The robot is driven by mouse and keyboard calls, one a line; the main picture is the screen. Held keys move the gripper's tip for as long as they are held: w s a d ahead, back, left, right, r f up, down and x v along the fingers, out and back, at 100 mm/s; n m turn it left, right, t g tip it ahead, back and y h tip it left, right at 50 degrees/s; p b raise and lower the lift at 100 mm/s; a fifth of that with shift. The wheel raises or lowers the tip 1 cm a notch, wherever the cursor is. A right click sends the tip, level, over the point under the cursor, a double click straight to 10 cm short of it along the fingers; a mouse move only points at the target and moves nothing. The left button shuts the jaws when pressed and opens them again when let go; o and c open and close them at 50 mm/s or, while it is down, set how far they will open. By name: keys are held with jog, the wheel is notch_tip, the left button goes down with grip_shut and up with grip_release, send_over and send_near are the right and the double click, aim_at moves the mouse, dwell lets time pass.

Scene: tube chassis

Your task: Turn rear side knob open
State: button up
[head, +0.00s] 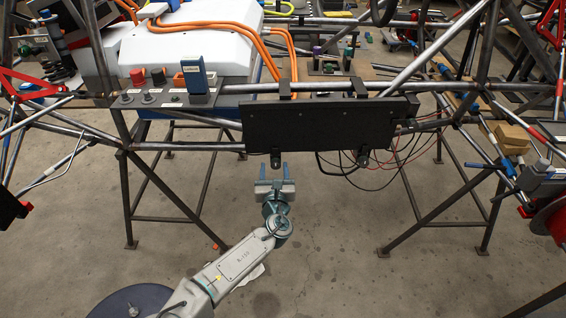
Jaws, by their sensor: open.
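A black panel (330,124) hangs from the tube chassis near the middle of the head view. Two small dark knob-like parts show at its lower edge: a left one (276,160) and a right one (363,158). Labels are too small to read, so I cannot tell which is the rear side knob or how it is turned. My gripper (275,168) is open, its blue fingers pointing at the panel just below the left part. That part appears between or just beyond the fingertips; I cannot tell whether they touch. Nothing shows in its grip.
Black and red cables (385,160) hang below the panel's right side. Metal stand legs (126,200) rise at left and right. A switch strip with a red button (158,75) and a blue tag (194,72) lies upper left. The floor (340,240) below is mostly clear.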

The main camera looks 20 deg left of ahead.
jog(key=shift+w, duration=0.25)
jog(key=shift+d, duration=0.1)
jog(key=shift+w+d, duration=0.1)
jog(key=c, duration=1)
jog(key=shift+o, duration=0.2)
jog(key=shift+m, duration=0.3)
jog(key=m+b, duration=0.1)
jog(key=m, duration=0.2)
jog(key=shift+m+b, duration=0.3)
jog(key=shift+m, duration=0.1)
jog(key=m+b, duration=0.1)
jog(key=m, duration=0.3)
jog(key=shift+m, duration=0.3)
jog(key=m, duration=0.4)
jog(key=shift+b, duration=0.3)
jog(key=shift+r+m+b, duration=0.1)
jog(key=shift+m+b, duration=0.2)
jog(key=shift+m, duration=2.1)
